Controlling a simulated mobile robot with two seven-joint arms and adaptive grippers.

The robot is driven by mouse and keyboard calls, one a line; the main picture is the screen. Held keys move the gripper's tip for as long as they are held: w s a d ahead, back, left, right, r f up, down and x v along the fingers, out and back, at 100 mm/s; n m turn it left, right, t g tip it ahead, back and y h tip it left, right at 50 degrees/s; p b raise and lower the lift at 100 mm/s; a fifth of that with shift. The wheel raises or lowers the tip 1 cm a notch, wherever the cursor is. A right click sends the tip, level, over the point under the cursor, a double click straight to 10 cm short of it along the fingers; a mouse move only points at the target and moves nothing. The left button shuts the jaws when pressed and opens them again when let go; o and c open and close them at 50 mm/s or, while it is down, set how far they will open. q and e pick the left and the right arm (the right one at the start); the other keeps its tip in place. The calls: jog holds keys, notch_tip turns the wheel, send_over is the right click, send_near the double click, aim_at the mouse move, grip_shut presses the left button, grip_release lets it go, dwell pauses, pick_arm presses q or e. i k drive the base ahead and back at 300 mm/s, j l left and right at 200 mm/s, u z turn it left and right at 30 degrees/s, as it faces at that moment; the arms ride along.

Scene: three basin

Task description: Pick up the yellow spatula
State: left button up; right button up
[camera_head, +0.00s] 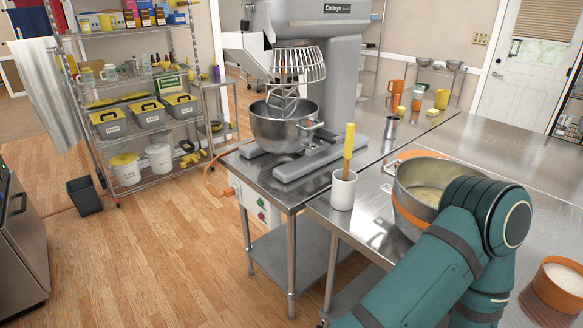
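The yellow spatula (349,143) stands nearly upright in a white cup (344,189). Its yellow upper part sticks out above the rim, and its lower end is hidden inside the cup. The cup stands near the left edge of the steel table, in front of the mixer. My teal arm comes in at the lower right and bends in front of the large metal bowl, to the right of the cup and apart from it. No gripper shows in this view, neither left nor right.
A large metal bowl (409,178) is partly behind my arm. A stand mixer (283,122) is behind the cup, with a metal cup (391,127) to its right. The back right steel tabletop (500,150) is clear.

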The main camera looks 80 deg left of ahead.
aim_at(351, 129)
jog(key=u, duration=2.1)
